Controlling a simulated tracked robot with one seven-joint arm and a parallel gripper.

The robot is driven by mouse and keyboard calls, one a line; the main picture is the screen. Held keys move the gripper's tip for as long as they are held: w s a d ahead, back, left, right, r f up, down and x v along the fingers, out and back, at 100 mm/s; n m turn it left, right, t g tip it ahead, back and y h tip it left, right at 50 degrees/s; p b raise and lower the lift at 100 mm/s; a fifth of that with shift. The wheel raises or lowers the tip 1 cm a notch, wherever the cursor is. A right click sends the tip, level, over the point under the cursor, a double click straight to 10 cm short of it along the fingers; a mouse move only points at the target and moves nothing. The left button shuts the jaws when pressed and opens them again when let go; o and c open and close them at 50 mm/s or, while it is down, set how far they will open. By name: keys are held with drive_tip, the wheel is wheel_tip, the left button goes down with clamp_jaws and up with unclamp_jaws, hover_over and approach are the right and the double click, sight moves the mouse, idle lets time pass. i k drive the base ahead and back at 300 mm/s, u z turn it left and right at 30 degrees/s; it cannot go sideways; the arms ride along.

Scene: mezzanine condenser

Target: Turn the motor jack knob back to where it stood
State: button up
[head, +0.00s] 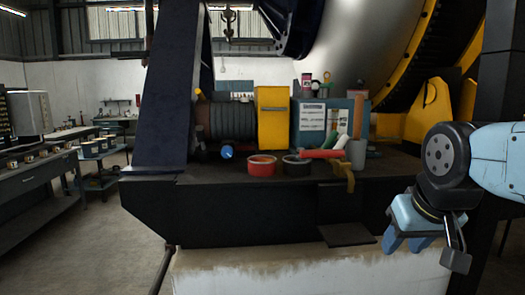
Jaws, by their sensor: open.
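A motor (228,119) with a dark ribbed body sits on the dark bench-like steel base (265,205), left of a yellow box. A small round blue knob (227,152) shows low at the motor's front. I take it for the jack knob; its turned angle is too small to read. My gripper (404,243) hangs at the lower right, pointing down in front of the base's right part. Its light blue jaws are open, and no object shows between them. It is well to the right of the knob and apart from it.
A red bowl (262,166) and a dark bowl (295,165) stand right of the knob. A red cylinder (321,153), a grey cup (356,153) and a yellow bracket (344,172) sit farther right. A dark slanted column (165,85) rises at left.

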sight(228, 152)
drive_tip(key=u, duration=0.65)
drive_tip(key=i, duration=0.1)
drive_tip(key=z, duration=2.75)
drive_tip(key=i, duration=0.8)
drive_tip(key=u, duration=3.15)
